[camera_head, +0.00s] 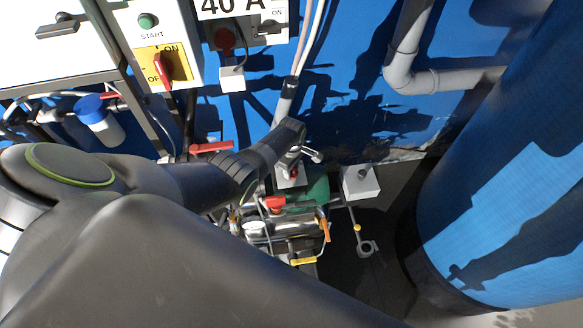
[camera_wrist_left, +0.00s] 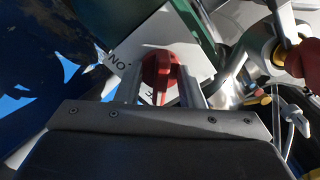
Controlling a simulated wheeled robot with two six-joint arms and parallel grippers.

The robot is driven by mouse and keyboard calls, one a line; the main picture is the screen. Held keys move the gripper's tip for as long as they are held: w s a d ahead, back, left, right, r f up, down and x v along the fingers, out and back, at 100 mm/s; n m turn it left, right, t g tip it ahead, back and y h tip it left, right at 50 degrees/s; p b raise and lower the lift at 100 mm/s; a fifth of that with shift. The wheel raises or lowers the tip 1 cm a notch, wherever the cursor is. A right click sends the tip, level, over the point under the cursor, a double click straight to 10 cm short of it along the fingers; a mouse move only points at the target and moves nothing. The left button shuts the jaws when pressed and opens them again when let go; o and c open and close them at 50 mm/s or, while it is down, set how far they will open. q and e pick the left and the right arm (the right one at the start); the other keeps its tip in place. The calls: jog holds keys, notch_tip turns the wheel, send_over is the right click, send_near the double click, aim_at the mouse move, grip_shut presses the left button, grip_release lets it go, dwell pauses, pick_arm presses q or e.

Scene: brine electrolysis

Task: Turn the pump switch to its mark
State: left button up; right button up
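The pump switch is a red rotary knob on a white box. It shows in the wrist view (camera_wrist_left: 160,72) and in the head view (camera_head: 293,173), low by the blue wall. In the wrist view "ON" (camera_wrist_left: 118,62) is printed beside the knob, upside down, and the narrow red handle points down the picture. My left gripper (camera_head: 297,163) is at the switch. Its two metal fingers stand on either side of the red knob in the wrist view (camera_wrist_left: 162,90), with gaps beside the narrow handle. Contact with the knob's sides cannot be told. My right gripper is not in view.
Pump piping with a red valve handle (camera_head: 273,203) sits just below the switch. A grey box (camera_head: 360,184) stands to its right. A blue drum (camera_head: 505,190) fills the right side. A red-and-yellow switch panel (camera_head: 162,68) is at upper left. Grey pipe (camera_head: 425,80) runs along the wall.

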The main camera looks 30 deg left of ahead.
pick_arm(q)
jog(key=shift+r, duration=0.1)
jog(key=shift+r, duration=0.25)
notch_tip(320, 180, up, 8)
jog(key=p, duration=0.3)
jog(key=shift+f, duration=0.25)
notch_tip(320, 180, up, 9)
dwell(0.4)
